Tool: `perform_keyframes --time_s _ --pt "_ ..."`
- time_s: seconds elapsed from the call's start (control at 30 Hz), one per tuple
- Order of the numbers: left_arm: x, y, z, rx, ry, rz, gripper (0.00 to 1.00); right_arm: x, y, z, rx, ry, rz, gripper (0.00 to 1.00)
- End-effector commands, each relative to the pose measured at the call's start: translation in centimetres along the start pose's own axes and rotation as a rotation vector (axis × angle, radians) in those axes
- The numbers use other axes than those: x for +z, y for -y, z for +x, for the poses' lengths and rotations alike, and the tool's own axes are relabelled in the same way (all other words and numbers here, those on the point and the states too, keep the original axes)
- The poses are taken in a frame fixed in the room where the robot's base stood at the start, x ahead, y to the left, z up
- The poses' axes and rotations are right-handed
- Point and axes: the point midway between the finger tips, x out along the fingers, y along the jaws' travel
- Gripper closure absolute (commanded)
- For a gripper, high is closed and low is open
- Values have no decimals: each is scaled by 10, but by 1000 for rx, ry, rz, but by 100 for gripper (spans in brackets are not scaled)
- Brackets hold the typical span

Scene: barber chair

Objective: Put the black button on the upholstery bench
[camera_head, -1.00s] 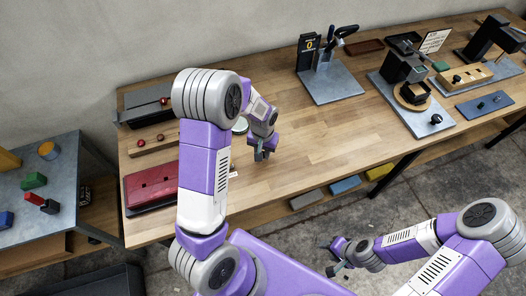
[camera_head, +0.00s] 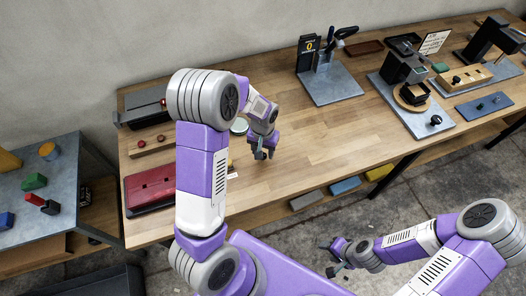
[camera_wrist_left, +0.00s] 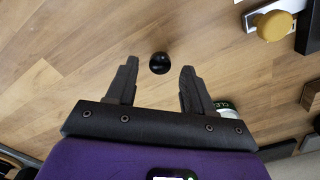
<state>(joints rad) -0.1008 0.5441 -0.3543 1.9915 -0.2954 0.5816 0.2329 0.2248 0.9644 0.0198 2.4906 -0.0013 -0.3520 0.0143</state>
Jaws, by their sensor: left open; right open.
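The black button (camera_wrist_left: 160,63) is a small, glossy, round piece on the wooden table, between and just beyond my left fingertips in the left wrist view. My left gripper (camera_wrist_left: 160,68) is open and empty above the table, and it also shows in the head view (camera_head: 262,155). In the head view I cannot make out the button near this gripper. My right gripper (camera_head: 337,260) is open, low over the floor in front of the table. A dark red padded panel (camera_head: 148,190) lies at the table's left; I cannot tell whether it is the upholstery bench.
A strip with red buttons (camera_head: 152,145) lies behind the red panel. A lever press on a grey plate (camera_head: 332,82) and a black machine (camera_head: 408,68) stand farther right. A grey side table (camera_head: 62,172) holds small coloured pieces. The table's middle (camera_head: 310,140) is clear.

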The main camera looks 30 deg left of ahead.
Motion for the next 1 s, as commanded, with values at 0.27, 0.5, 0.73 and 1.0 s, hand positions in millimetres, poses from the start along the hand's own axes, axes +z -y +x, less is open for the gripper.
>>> perform_keyframes --time_s 0.27,0.5,0.73,1.0 --pt "-1 0 -64 1 -5 0 48 0 4 -10 0 0 0 48" --pt "0 0 -98 0 -2 1 48 1 5 -14 0 0 0 48" --pt "0 0 -105 0 0 0 48 1 6 -15 0 0 0 48" --pt "0 0 -105 0 0 0 48 1 6 -15 0 0 0 48"
